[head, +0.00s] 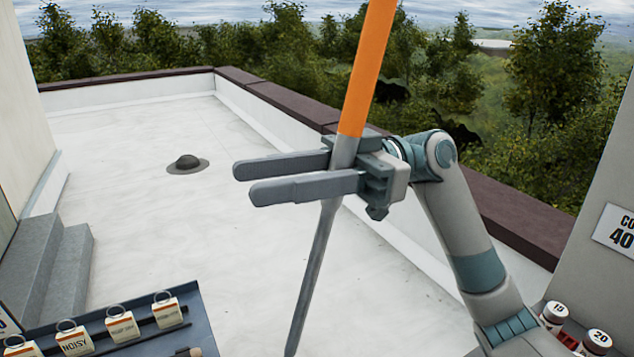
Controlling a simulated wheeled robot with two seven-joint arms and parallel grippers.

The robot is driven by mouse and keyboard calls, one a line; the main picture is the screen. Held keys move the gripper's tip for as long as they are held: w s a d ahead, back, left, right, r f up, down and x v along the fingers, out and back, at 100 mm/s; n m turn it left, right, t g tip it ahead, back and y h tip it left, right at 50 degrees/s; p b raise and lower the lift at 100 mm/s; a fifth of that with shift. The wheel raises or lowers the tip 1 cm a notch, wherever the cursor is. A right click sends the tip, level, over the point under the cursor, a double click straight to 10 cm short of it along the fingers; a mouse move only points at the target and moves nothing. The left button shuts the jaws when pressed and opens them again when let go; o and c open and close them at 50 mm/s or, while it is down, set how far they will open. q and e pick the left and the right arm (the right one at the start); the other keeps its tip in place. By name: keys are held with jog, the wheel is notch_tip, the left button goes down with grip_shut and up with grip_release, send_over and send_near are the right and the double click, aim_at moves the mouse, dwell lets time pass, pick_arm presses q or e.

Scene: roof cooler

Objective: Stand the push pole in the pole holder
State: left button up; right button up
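The push pole (366,65) has an orange upper shaft and a grey lower shaft. It is tilted, its top leaning right and running out of the picture, its lower end near the bottom middle. My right gripper (243,181) is shut on the grey part just below the orange. The pole sits between the two long grey fingers close to their base, and the fingertips point left. Whether the lower end touches anything cannot be told. I do not make out a pole holder in this view. My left gripper is not in view.
A dark tray (195,311) with several ringed tags, one reading NOISY, is at lower left. Grey steps (62,270) stand at left. A round drain (187,163) lies on the open white roof. Red-and-white cans (596,342) are at lower right. A dark-capped parapet (500,215) edges the roof.

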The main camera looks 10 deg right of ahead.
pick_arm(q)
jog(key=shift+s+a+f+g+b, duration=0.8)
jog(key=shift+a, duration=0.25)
pick_arm(e)
jog(key=v, duration=0.6)
jog(key=shift+w+f, duration=0.15)
jog(key=shift+w, duration=0.1)
jog(key=shift+d, duration=0.1)
